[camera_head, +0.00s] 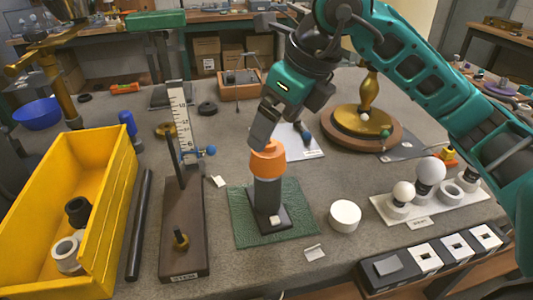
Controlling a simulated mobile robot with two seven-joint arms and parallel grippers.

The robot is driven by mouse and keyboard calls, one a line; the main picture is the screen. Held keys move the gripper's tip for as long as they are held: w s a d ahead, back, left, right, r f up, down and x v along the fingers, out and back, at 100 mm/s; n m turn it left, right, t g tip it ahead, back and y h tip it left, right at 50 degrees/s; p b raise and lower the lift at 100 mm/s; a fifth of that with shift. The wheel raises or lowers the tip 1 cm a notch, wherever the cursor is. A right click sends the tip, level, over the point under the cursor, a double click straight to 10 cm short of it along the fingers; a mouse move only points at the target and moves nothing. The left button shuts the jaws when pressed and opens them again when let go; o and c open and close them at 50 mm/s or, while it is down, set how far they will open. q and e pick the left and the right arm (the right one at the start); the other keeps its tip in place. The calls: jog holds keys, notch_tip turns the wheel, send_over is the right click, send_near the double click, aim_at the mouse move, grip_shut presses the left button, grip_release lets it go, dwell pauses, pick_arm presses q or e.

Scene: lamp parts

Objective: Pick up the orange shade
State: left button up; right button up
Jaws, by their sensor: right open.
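The orange shade (268,161) sits on top of a dark upright post (267,195). The post stands on a dark square base on a green mat (238,232). My right gripper (262,138), on the teal arm from the right, is directly above the shade and points down at it. Its grey fingers overlap the top of the shade in this view. It is open. I cannot tell whether the fingers touch the shade. My left gripper is not in view.
A yellow bin (118,200) stands at the left, next to a black rod (140,225) and a brown board with a ruler (180,120). A white disc (345,215) lies right of the mat. Bulbs stand on a white tray (450,211). A brass lamp base (362,127) is behind.

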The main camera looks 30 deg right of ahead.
aim_at(268, 154)
jog(key=x, duration=0.6)
jog(key=shift+w+d+f, duration=0.25)
jog(key=shift+d+f, duration=0.05)
jog(key=c, duration=1)
jog(key=shift+r, duration=0.15)
